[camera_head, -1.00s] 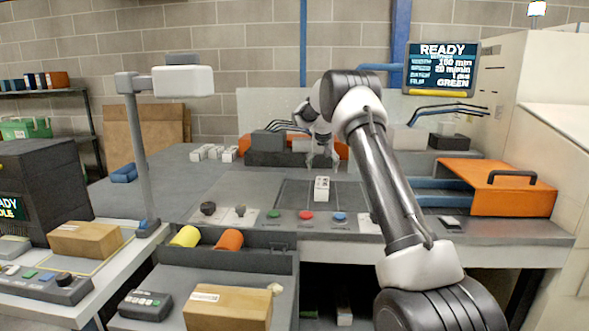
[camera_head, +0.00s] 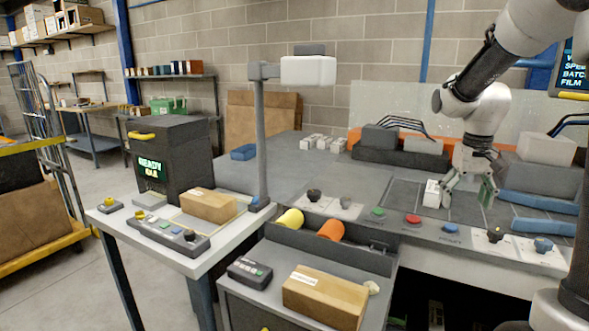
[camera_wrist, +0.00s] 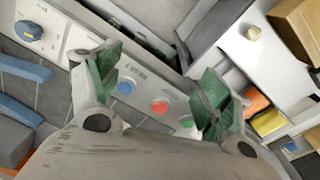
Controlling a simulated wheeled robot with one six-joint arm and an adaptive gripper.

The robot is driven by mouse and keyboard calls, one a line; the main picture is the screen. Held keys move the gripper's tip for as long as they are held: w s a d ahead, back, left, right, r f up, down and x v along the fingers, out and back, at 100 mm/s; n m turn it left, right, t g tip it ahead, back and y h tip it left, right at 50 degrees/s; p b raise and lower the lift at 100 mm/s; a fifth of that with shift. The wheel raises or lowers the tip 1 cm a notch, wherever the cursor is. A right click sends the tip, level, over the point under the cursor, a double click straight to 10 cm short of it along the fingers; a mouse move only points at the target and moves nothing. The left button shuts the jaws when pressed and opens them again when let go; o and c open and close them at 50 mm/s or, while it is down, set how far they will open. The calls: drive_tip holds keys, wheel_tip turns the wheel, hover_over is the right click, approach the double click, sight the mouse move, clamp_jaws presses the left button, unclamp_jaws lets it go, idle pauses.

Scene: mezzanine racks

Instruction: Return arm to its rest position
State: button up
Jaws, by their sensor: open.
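My gripper (camera_head: 468,193) is at the right of the head view, on my folded arm, over the front part of the grey worktable (camera_head: 300,168). Its fingers are spread. A small white box (camera_head: 432,193) stands on the dark marked panel just left of the fingers; whether they touch cannot be told. In the wrist view my gripper (camera_wrist: 160,90) shows two green-padded fingers apart with nothing between them. The blue, red and green buttons show in the gap, beyond the fingers.
Buttons, including a red one (camera_head: 412,219), line the table's front edge. A cardboard box (camera_head: 325,296) sits on the front cabinet. A dark machine (camera_head: 170,160) stands left. Open floor lies at far left.

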drive_tip(key=s+a+r+t, duration=0.2)
drive_tip(key=s+a+r, duration=0.1)
drive_tip(key=s, duration=0.8)
drive_tip(key=s+a+r+n+t, duration=0.1)
drive_tip(key=s+a+r+t, duration=0.1)
drive_tip(key=s, duration=0.9)
drive_tip(key=shift+s+a+r+n, duration=0.3)
drive_tip(key=shift+a+r, duration=0.2)
drive_tip(key=shift+r, duration=0.15)
